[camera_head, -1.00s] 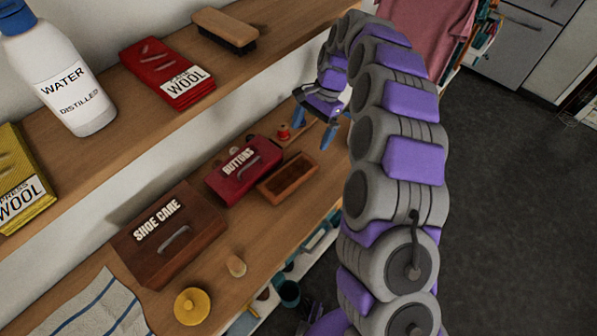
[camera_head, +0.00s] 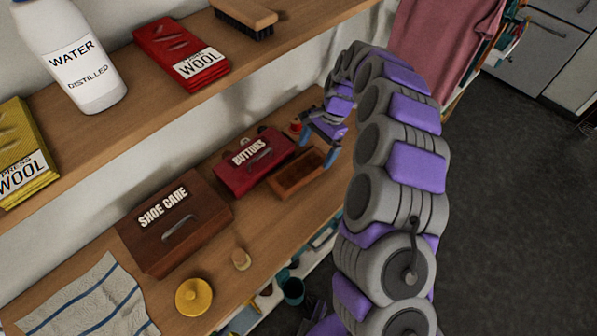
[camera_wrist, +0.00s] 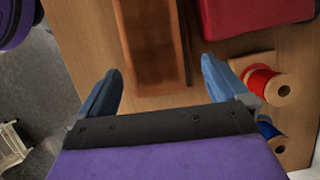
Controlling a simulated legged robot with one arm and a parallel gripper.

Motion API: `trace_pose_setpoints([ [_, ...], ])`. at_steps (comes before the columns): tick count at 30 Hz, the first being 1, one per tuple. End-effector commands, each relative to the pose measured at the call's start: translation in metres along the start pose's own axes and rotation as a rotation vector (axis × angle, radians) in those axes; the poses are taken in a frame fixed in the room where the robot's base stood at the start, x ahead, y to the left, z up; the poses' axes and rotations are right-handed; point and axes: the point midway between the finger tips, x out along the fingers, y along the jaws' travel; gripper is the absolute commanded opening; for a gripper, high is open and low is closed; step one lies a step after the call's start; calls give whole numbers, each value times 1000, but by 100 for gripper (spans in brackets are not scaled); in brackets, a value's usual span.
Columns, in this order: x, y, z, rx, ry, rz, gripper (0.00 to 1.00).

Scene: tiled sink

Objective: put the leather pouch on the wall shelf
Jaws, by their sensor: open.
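I cannot make out a leather pouch in either view. The wall shelf (camera_head: 92,138) is the upper wooden board, with a bottle and folded wool packs on it. My gripper (camera_head: 318,145) is open, with nothing seen between its blue fingers. It is over the lower counter at the right end of the open brown wooden tray (camera_head: 297,176). In the wrist view my gripper (camera_wrist: 160,70) points at the near end of this tray (camera_wrist: 182,45), its fingers on either side.
The red BUTTONS box (camera_head: 240,175) and brown SHOE CARE box (camera_head: 195,228) stand on the counter (camera_head: 130,288). A red spool (camera_wrist: 262,82) and a blue spool (camera_wrist: 268,130) lie right of my gripper. The water bottle (camera_head: 85,62) and brush (camera_head: 243,14) are on the shelf.

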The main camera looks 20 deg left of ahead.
Motion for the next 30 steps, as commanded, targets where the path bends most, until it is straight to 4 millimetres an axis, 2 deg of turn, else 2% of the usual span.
trace_pose_setpoints([
  [1, 12, 0, -1, -1, -3, 2, 100],
  [6, 33, 1, -2, 0, -1, 1, 100],
  [14, 34, 1, -2, 0, 0, -1, 99],
  [30, 34, 1, -1, 0, 0, -1, 47],
])
